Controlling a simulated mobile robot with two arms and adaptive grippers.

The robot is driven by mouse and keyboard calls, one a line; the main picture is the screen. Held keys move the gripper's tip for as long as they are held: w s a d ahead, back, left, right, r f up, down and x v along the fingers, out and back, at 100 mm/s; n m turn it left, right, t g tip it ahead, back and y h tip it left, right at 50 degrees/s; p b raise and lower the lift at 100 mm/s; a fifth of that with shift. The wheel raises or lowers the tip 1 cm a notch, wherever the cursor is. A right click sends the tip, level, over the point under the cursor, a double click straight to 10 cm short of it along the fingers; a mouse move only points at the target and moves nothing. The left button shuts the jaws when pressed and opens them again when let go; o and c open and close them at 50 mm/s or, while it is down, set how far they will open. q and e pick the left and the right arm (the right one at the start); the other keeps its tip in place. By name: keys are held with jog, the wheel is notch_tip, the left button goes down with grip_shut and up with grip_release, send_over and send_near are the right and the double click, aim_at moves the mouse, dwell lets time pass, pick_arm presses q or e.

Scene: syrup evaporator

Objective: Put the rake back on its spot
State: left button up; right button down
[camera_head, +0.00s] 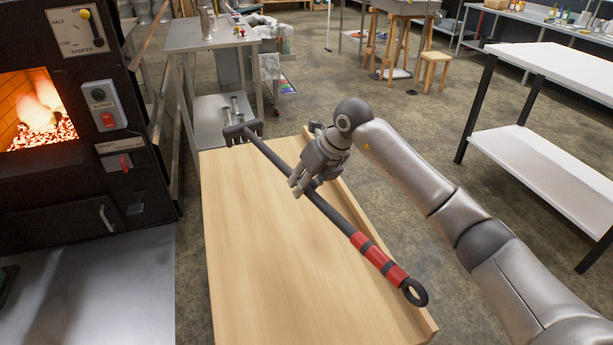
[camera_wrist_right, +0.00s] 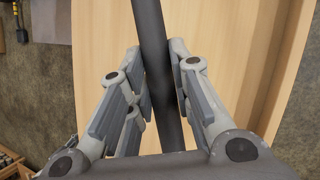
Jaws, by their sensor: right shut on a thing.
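The rake (camera_head: 328,210) is a dark rod with a toothed head at the far end, a red and black banded grip and a ring at the near end. My right gripper (camera_head: 304,186) is shut on its shaft, nearer the head than the ring. In the right wrist view the shaft (camera_wrist_right: 152,40) runs between the fingers (camera_wrist_right: 160,85). The rake is over the wooden table (camera_head: 250,260); I cannot tell whether it touches it. No marked spot for it can be made out. My left gripper is not in view.
A black firebox (camera_head: 90,200) with an open, burning chamber (camera_head: 40,110) stands at the left. The wooden table has a raised right edge (camera_head: 370,235). A metal table (camera_head: 210,35) stands behind, and a white shelf unit (camera_head: 550,165) at the right. Most of the wooden top is bare.

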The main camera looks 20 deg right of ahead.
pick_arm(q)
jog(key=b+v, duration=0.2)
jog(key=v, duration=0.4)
pick_arm(e)
jog(key=f+m+b, duration=0.1)
jog(key=w+f+m, duration=0.1)
jog(key=f, duration=0.1)
jog(key=w+d+f+m+t+h+b, duration=0.1)
jog(key=shift+d+f+b, duration=0.1)
jog(key=shift+f+b, duration=0.1)
jog(key=shift+b, duration=0.1)
notch_tip(320, 180, down, 3)
jog(key=shift+b, duration=1)
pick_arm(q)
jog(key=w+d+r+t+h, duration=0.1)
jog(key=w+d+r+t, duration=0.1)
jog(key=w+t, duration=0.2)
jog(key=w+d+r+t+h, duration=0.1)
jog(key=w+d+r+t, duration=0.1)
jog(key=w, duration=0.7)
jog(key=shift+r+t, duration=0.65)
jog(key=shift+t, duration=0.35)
pick_arm(e)
jog(key=shift+f, duration=0.4)
jog(key=c, duration=1.3)
grip_release()
jog(key=shift+o, duration=0.3)
